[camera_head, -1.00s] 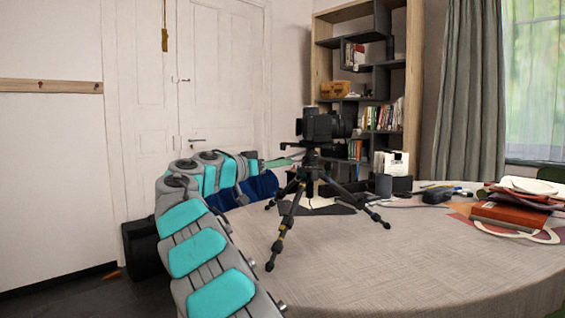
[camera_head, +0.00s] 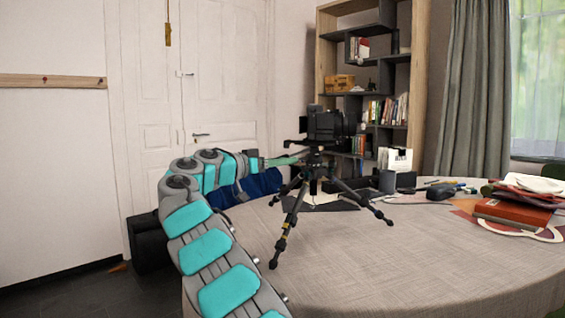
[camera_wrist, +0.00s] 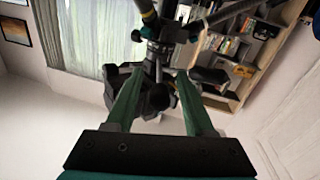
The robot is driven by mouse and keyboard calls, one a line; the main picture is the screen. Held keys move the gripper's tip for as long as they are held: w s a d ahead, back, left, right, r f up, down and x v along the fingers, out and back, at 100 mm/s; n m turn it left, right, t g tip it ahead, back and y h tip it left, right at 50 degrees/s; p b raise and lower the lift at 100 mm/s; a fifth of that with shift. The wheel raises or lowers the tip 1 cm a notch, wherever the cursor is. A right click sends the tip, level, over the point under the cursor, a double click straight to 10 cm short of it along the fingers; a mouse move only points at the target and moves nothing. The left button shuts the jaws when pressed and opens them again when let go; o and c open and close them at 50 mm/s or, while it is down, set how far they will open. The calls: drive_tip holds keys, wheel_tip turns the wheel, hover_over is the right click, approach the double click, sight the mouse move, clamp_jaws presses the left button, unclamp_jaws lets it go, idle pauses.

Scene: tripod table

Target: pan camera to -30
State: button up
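A black camera (camera_head: 326,125) sits on a dark tripod (camera_head: 290,222) that stands on the round table (camera_head: 400,265). Its lens side points right in the head view. My gripper (camera_head: 294,159) is at the left of the tripod head, just below the camera, with its green fingers pointing toward it. In the wrist view, which is upside down, the two green fingers of my gripper (camera_wrist: 160,78) are apart, with dark parts of the tripod head (camera_wrist: 158,95) between or just beyond them. I cannot tell whether either finger touches these parts.
A red book with cloths (camera_head: 512,212) lies at the table's right. A dark mouse-like object (camera_head: 440,192), small items and a white card (camera_head: 397,160) stand behind the tripod. A bookshelf (camera_head: 325,60) is behind. The table's front is clear.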

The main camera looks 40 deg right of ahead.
drive_tip(key=shift+a, duration=0.15)
drive_tip(key=a, duration=0.7)
drive_tip(key=shift+w+a, duration=0.15)
drive_tip(key=shift+a, duration=0.1)
idle(0.4)
